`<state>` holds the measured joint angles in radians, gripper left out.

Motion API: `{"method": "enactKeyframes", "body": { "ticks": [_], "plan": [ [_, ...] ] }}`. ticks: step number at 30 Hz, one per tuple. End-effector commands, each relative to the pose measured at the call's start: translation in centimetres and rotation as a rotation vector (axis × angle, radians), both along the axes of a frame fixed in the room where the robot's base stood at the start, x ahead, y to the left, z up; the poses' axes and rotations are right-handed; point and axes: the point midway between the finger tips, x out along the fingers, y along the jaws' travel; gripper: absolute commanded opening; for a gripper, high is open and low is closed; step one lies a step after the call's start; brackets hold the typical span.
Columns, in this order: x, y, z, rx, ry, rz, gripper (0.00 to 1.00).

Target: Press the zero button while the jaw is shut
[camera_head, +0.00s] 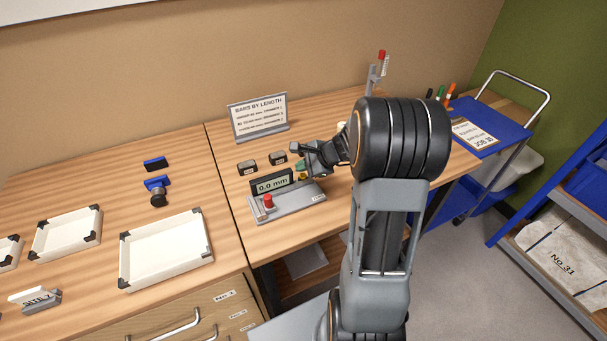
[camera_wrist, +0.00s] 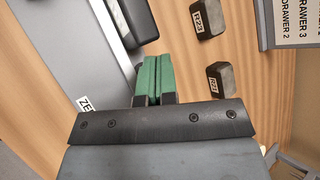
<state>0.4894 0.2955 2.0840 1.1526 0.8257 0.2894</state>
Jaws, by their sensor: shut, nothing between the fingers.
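The measuring device has a grey base (camera_head: 290,205) on the bench, with a dark display (camera_head: 271,182) reading 0.0 mm. A red knob (camera_head: 268,201) stands at its left end. A small label (camera_head: 318,197) is on the right end, and part of a label starting "ZE" (camera_wrist: 86,104) shows in the wrist view. A small yellow piece (camera_head: 303,177) shows just below my gripper; I cannot tell whether it is the zero button. My gripper (camera_head: 300,165) is shut and empty, its green fingers (camera_wrist: 151,78) above the device's right end, beside the display housing (camera_wrist: 138,20). Contact cannot be told.
Two dark bars (camera_head: 247,167) (camera_head: 278,159) lie behind the device; in the wrist view they are labelled R23 (camera_wrist: 209,18) and R21 (camera_wrist: 222,78). A sign (camera_head: 258,116) stands behind them. Trays (camera_head: 166,250) and a blue-topped tool (camera_head: 157,187) are at left.

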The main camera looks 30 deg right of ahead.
Motion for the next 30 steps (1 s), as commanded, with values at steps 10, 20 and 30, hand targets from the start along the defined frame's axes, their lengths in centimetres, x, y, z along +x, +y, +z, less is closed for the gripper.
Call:
{"method": "enactKeyframes", "body": {
  "ticks": [10, 20, 30],
  "plan": [
    [0.0, 0.0, 1.9, 0.000, -0.001, 0.000, 0.00],
    [0.0, 0.0, 4.9, -0.001, 0.000, 0.000, 0.00],
    [0.0, 0.0, 5.0, -0.001, 0.000, 0.001, 0.00]
  ]
}}
